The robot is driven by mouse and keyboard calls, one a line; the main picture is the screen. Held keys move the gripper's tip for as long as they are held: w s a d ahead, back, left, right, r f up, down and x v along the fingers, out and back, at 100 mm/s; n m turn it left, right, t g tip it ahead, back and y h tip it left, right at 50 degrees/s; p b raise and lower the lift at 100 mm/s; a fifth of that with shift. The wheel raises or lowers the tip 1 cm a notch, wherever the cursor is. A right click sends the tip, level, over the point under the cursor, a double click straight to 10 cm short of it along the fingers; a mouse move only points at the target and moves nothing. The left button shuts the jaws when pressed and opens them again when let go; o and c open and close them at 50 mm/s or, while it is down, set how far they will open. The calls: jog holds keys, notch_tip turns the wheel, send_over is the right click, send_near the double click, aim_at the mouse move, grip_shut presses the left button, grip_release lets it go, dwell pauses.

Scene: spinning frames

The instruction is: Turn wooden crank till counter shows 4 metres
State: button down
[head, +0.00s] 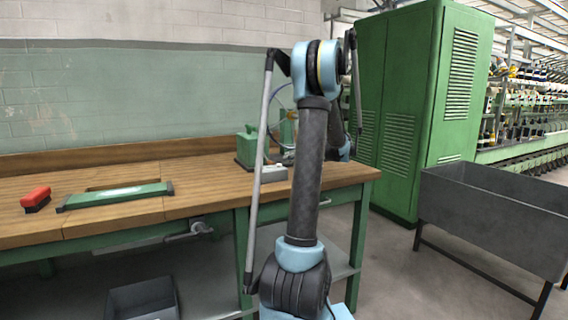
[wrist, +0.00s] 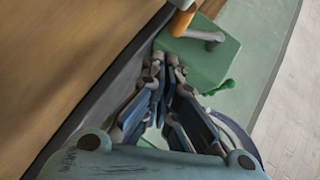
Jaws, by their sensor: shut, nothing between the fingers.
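In the wrist view a green machine housing (wrist: 212,62) carries a grey shaft and an orange-brown wooden handle (wrist: 182,21), likely the crank. My gripper (wrist: 166,62) is shut and empty; its fingertips are just below the handle in the picture, apart from it, beside the housing. In the head view the green machine (head: 246,147) stands on the bench's right part, with a thin-rimmed wheel (head: 272,107) behind my arm. My arm hides much of the machine and my gripper there. I cannot make out a counter reading in either view.
The wooden bench (head: 205,180) bears a red brush (head: 35,198) and a long green tool (head: 115,196) at left. A green cabinet (head: 400,110) stands behind right, and a grey trough (head: 490,215) stands at right. A dark bin (head: 143,299) is below the bench.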

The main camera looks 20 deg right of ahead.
jog(key=v, duration=0.9)
jog(key=shift+s+d+f, duration=0.15)
jog(key=shift+s+f, duration=0.05)
jog(key=shift+f, duration=0.1)
jog(key=shift+s+d+r+m+y, duration=0.15)
jog(key=shift+d+r+m+y, duration=0.15)
jog(key=shift+y, duration=0.1)
jog(key=shift+a, duration=0.3)
send_near(266, 157)
jog(key=w, duration=0.1)
jog(key=w+d+f, duration=0.2)
jog(key=w, duration=0.1)
jog(key=shift+d+f, duration=0.1)
jog(key=shift+d, duration=0.15)
jog(key=a, duration=0.2)
jog(key=f, duration=0.1)
jog(key=shift+s+a, duration=0.25)
jog(key=shift+a, duration=0.15)
jog(key=shift+s+a+f, duration=0.1)
jog(key=shift+a+f, duration=0.05)
jog(key=shift+a, duration=0.25)
jog(key=shift+a+f+m+t+y, duration=0.2)
jog(key=shift+f+m+t+y, duration=0.2)
jog(key=shift+f+m+y, duration=0.15)
